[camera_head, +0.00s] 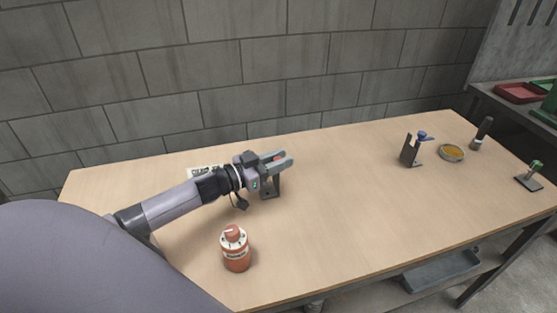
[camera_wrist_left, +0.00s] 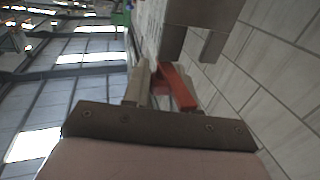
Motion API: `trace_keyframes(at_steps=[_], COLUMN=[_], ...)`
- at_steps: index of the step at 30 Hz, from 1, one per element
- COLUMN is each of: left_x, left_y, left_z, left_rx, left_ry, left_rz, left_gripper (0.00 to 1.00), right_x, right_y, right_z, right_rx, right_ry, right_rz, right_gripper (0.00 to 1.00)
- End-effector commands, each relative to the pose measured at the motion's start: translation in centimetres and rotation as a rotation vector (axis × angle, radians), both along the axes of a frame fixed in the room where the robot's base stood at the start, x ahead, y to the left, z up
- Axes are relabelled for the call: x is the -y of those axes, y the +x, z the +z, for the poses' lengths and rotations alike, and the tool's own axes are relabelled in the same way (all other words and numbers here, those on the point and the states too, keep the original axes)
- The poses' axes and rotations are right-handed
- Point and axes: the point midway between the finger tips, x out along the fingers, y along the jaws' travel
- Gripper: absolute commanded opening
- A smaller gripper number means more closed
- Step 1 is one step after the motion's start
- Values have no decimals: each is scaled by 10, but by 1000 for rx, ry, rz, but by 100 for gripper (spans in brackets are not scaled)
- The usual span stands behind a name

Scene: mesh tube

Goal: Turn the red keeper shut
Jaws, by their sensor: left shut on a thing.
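My left gripper (camera_head: 282,160) is at the left part of the table, its fingers pointing right. It is shut on the red keeper, of which only a small red bit (camera_head: 278,158) shows between the grey fingers. A dark upright bracket (camera_head: 271,190) stands on the table just below the fingers. In the left wrist view the red keeper (camera_wrist_left: 181,88) shows beside a pale finger (camera_wrist_left: 138,84), with a grey block (camera_wrist_left: 195,22) just beyond. The keeper's exact angle is hard to tell. My right gripper is out of view.
An orange-red bottle (camera_head: 236,251) stands near the front edge, below my left arm. A printed label (camera_head: 203,171) lies behind the arm. A blue-topped bracket (camera_head: 410,151), round yellow dish (camera_head: 452,153), black-handled tool (camera_head: 483,134) and green-topped stand (camera_head: 529,178) are at right. The middle is clear.

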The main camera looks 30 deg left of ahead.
Motion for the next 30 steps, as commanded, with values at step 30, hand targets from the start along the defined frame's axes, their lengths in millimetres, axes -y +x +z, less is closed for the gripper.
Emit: trace_keyframes(at_steps=[30], left_x=[1], left_y=[2], left_z=[-5], left_rx=[10], left_ry=[-1], left_rz=[-691], left_gripper=[0], right_x=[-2], right_y=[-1], right_z=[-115], right_rx=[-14], right_ry=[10], right_rz=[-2], right_gripper=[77])
